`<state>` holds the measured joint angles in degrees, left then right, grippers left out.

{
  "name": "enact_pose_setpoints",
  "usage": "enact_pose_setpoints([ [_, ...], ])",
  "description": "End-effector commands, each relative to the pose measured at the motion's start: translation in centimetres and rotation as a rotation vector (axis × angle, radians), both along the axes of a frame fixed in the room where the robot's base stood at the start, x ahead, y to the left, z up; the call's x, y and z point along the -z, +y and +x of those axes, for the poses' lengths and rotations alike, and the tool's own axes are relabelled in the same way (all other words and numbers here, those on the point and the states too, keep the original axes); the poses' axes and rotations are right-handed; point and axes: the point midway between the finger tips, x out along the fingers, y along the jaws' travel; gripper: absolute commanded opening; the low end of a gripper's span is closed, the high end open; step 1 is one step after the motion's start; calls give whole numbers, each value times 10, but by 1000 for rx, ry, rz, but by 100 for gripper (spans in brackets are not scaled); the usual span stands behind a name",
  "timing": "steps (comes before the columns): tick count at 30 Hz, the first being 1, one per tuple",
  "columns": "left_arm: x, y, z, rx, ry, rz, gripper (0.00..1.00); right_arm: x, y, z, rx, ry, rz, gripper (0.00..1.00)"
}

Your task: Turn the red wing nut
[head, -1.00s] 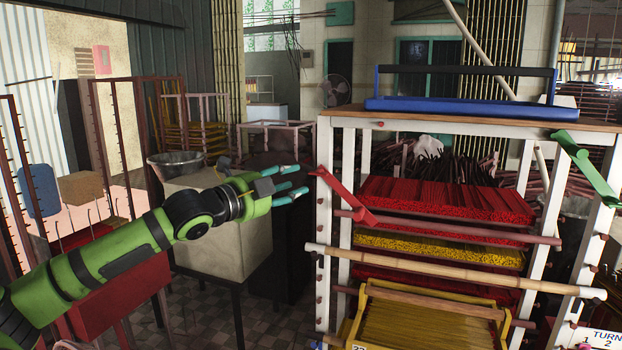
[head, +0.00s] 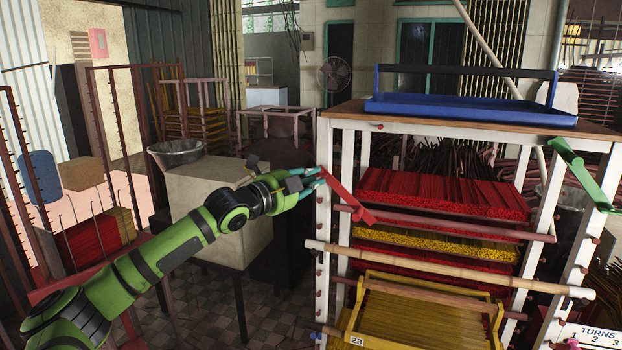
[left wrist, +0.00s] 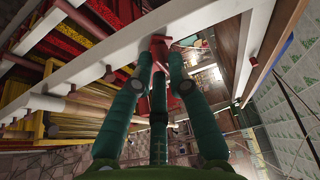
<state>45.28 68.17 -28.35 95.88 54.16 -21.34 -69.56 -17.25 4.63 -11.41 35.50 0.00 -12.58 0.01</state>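The red wing nut (head: 345,195) is on the left front post of the white rack in the head view, its long wings slanting from upper left to lower right. My left gripper (head: 322,176) is at its upper left wing, with the fingers pointing right. In the left wrist view the red wing nut (left wrist: 158,48) shows between and just beyond the spread fingertips of my left gripper (left wrist: 158,68). The fingers look open; I cannot tell whether any touches the nut. A green wing nut (head: 582,172) is on the right post. My right gripper is not in view.
The white rack (head: 322,225) holds trays of red sticks (head: 440,190) and yellow sticks (head: 430,242). A bamboo pole (head: 440,268) crosses its front. A blue tray (head: 470,108) sits on top. A pale block with a metal bowl (head: 175,152) stands behind my left arm.

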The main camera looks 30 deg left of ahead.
Motion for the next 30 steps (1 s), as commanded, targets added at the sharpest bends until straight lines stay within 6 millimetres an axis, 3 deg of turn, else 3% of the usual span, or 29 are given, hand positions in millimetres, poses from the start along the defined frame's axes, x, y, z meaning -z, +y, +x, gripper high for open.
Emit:
enact_pose_setpoints([
  [17, 3, -1, 0, 2, -16, -59, 0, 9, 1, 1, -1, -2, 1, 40],
  [30, 9, -4, 0, 4, -98, -396, 0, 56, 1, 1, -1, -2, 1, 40],
])
